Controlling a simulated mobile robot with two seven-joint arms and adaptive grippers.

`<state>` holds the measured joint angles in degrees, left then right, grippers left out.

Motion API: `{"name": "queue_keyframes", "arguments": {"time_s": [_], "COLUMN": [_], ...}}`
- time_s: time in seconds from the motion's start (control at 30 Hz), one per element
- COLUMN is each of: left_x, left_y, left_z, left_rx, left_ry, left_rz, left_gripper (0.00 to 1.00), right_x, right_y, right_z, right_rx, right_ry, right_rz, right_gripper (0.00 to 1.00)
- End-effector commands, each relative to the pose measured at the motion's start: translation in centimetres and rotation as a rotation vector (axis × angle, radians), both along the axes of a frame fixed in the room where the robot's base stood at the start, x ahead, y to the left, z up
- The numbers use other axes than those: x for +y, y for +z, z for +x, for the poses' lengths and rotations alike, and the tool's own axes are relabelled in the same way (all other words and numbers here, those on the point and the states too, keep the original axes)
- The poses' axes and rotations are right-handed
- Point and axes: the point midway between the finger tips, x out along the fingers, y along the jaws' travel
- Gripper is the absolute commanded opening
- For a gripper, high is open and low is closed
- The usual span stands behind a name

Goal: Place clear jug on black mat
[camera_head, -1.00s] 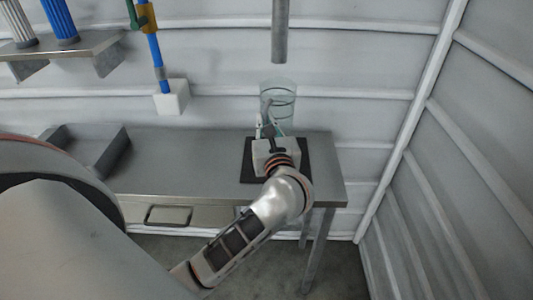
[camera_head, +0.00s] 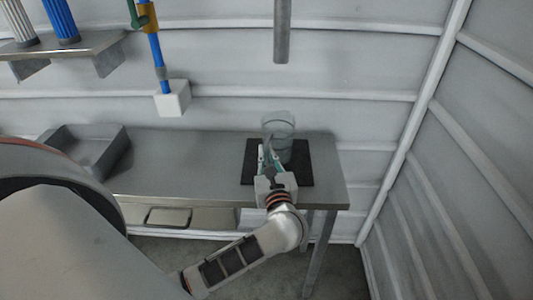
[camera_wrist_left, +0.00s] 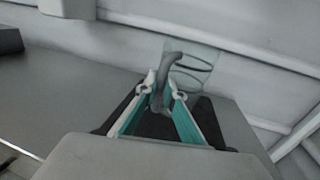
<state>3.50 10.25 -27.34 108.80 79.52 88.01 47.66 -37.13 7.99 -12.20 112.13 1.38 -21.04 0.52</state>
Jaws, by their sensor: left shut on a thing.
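The clear jug (camera_head: 279,127) stands upright over the black mat (camera_head: 303,173) at the right end of the metal table. I cannot tell for sure whether its base touches the mat. My left gripper (camera_head: 267,158) is on the near side of the jug and shut on its grey handle. In the left wrist view the fingers (camera_wrist_left: 160,95) close around the handle (camera_wrist_left: 169,72), with the jug's clear body (camera_wrist_left: 198,66) behind it. The mat (camera_wrist_left: 204,110) shows beneath, partly hidden by the gripper. My right gripper is not in view.
A vertical grey pipe (camera_head: 282,32) hangs above the jug. A grey tray (camera_head: 110,155) sits on the left of the table (camera_head: 190,165). A blue pipe with a white block (camera_head: 173,98) is on the wall. The table between tray and mat is clear.

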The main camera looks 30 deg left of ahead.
Motion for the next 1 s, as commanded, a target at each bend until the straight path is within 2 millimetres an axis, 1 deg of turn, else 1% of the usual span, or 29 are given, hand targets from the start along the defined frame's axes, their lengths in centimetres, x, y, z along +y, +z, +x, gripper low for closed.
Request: {"name": "queue_keyframes", "arguments": {"time_s": [0.2, 0.23, 0.3, 0.6, 0.73, 0.87, 1.0], "left_x": [0.0, 0.0, 0.0, 0.0, 0.0, -1.5, -3.4], "left_y": [-0.3, -0.4, -0.3, -0.2, 0.3, -0.2, -0.3], "left_z": [0.0, 0.0, 0.0, 0.0, 0.0, -1.5, -3.7], "left_rx": [-0.001, 0.001, -0.001, -0.001, -0.001, 0.003, 0.003], "left_ry": [0.0, 0.0, 0.0, 0.0, 0.0, -0.002, -0.001], "left_rz": [-0.001, -0.001, -0.001, -0.001, 0.0, -0.004, -0.007], "left_gripper": [0.0, 0.11, 0.25, 0.25, 0.25, 0.25, 0.25], "right_x": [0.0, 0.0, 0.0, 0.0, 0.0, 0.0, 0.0], "right_y": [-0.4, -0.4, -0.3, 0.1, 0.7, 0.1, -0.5], "right_z": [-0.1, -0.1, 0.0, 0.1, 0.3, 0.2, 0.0], "right_rx": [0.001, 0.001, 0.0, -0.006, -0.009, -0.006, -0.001], "right_ry": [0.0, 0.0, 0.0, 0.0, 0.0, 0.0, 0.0], "right_rz": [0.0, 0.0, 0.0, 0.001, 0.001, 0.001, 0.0], "right_gripper": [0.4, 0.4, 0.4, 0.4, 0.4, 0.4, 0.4]}}
